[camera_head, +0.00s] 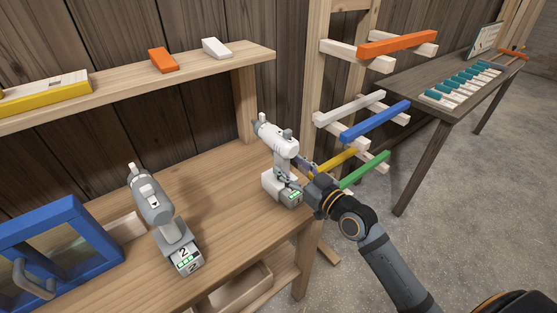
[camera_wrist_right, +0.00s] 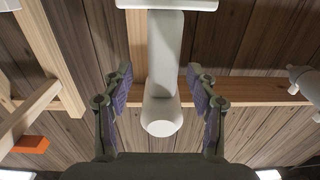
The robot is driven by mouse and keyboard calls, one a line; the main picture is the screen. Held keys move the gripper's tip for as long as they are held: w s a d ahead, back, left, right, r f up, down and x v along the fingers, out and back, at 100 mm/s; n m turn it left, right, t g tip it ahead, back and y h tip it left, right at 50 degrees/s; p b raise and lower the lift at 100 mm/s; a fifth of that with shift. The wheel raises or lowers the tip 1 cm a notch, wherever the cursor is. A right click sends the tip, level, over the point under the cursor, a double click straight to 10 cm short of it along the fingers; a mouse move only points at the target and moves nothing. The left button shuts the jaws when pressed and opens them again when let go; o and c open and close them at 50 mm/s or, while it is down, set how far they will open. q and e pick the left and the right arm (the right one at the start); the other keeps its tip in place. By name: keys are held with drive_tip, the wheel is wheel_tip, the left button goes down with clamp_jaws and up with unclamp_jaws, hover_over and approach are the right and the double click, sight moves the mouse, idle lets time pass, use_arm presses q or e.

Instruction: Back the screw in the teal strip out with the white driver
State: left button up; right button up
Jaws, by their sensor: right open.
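The white driver (camera_head: 279,150) stands upright on its battery foot near the right end of the wooden bench. My right gripper (camera_head: 297,176) is at its handle, coming from the right. In the right wrist view the open fingers of this gripper (camera_wrist_right: 161,80) stand on either side of the white driver's handle (camera_wrist_right: 162,55), with gaps visible on both sides. Several teal pieces (camera_head: 470,77) lie in a row with white ones on the dark table at the far right. I cannot make out a screw in any of them. My left gripper is out of view.
A grey driver (camera_head: 154,205) marked 2 stands left of the white one. A blue frame (camera_head: 95,238) is at the bench's left. A shelf (camera_head: 120,94) runs above. A wooden rack with coloured bars (camera_head: 375,120) stands behind my right arm. Bench between drivers is clear.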

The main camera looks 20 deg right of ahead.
sight(279, 158)
drive_tip(key=x, duration=0.5)
drive_tip(key=shift+a+f, duration=0.2)
drive_tip(key=shift+s+d+r, duration=0.1)
drive_tip(key=shift+s, duration=0.1)
clamp_jaws()
drive_tip(key=shift+w+r, duration=0.1)
